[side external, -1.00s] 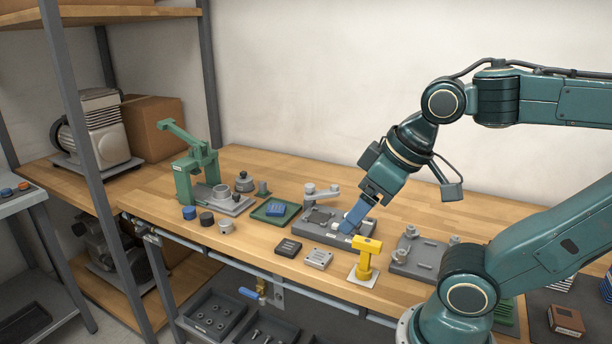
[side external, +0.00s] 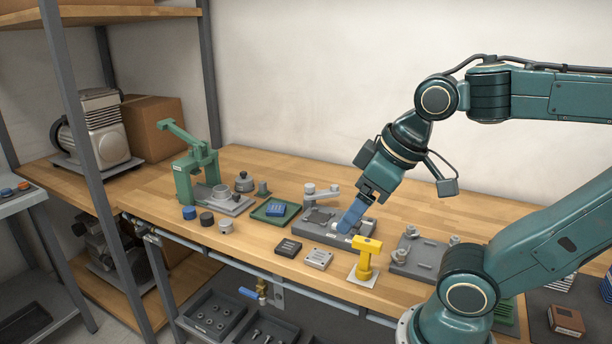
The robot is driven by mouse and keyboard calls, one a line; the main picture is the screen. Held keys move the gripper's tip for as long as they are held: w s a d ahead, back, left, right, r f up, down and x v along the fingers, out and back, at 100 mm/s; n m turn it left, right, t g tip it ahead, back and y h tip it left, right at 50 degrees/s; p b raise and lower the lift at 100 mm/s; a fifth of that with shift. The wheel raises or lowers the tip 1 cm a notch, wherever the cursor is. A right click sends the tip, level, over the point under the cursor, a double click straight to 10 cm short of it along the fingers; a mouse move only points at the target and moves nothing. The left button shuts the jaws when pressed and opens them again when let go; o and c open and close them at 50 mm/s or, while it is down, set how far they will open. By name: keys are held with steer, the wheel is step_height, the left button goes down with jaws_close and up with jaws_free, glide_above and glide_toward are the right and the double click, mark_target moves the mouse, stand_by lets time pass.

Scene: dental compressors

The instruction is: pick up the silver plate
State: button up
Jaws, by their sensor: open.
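The silver plate (side external: 318,259) is a small light-grey block with dark slots. It lies flat on the wooden bench, left of the yellow stand. My gripper (side external: 346,229), with blue fingers, points down over the right part of the grey fixture (side external: 300,236), behind and to the right of the silver plate. It is apart from the plate. The gap between the fingers is hard to see from this side, and nothing shows held in them.
A dark plate (side external: 288,248) lies just left of the silver one. A yellow T-shaped stand (side external: 365,260) is close on its right. A green press (side external: 192,170) stands farther left. The bench front edge is near.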

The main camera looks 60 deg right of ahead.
steer(key=w+d+f+n+g+y, duration=0.1)
steer(key=w+d+f+n+g, duration=0.25)
steer(key=w+d+n, duration=0.5)
steer(key=w+d+f+n+g+y, duration=0.1)
steer(key=w+d+f+n+y, duration=0.2)
steer(key=w+d+f+n, duration=0.2)
steer(key=d+f+n, duration=0.3)
steer(key=d, duration=0.4)
steer(key=shift+w+f+n+g+y, duration=0.15)
steer(key=shift+f+n+g+y, duration=0.15)
steer(key=shift+f+n+g, duration=0.05)
steer(key=shift+f, duration=0.1)
glide_above(322, 250)
steer(key=shift+f, duration=3.9)
